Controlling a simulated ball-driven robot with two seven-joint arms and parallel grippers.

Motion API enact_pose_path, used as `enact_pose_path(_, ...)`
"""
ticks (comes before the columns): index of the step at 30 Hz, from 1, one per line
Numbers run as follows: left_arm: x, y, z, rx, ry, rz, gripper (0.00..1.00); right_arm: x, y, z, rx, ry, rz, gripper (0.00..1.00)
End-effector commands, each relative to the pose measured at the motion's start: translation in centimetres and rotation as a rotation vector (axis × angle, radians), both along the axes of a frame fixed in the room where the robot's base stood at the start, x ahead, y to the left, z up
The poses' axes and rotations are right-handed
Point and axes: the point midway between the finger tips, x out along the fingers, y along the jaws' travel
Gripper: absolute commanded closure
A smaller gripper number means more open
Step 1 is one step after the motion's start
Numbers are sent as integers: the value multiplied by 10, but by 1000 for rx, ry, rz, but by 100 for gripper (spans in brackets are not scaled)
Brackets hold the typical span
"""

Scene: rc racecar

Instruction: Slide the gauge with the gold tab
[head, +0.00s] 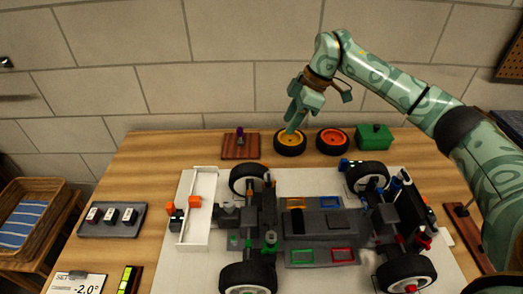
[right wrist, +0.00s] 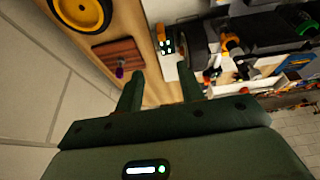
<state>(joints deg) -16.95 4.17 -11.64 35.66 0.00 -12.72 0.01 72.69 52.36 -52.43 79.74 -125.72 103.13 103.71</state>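My right gripper (head: 291,127) reaches in from the right and hangs near the yellow-rimmed wheel (head: 290,142) at the back of the table. In the right wrist view its two fingers (right wrist: 160,85) are apart with nothing between them. A small dark block with green marks and an orange-gold top (right wrist: 163,40) shows beyond the fingers, next to the car; I cannot tell whether it is the gauge. In the head view a dark block with light dots (head: 345,165) stands behind the car. No gold tab is clear. My left gripper is not in view.
The racecar (head: 320,225) fills the middle of the table. An orange-rimmed wheel (head: 332,141), a green box (head: 375,137) and a wooden block with a purple knob (head: 240,146) stand behind it. A white tray (head: 198,230) and grey holder (head: 112,219) are left.

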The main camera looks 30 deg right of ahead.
Motion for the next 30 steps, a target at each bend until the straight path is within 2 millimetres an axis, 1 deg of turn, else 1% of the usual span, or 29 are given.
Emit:
enact_pose_path(5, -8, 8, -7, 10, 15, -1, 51, 2, 6, -20, 2, 14, -14, 62)
enact_pose_path(9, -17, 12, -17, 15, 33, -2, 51, 7, 17, -52, 3, 18, -12, 62)
enact_pose_path(15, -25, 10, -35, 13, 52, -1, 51, 16, 35, -101, 4, 18, -12, 62)
enact_pose_path(18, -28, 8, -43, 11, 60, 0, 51, 20, 43, -121, 3, 17, -14, 62)
enact_pose_path(21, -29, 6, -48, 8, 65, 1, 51, 22, 49, -137, 3, 15, -13, 62)
enact_pose_path(25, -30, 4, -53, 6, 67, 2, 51, 25, 54, -149, 2, 13, -13, 62)
enact_pose_path(30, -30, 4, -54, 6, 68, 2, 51, 26, 57, -152, 2, 11, -14, 62)
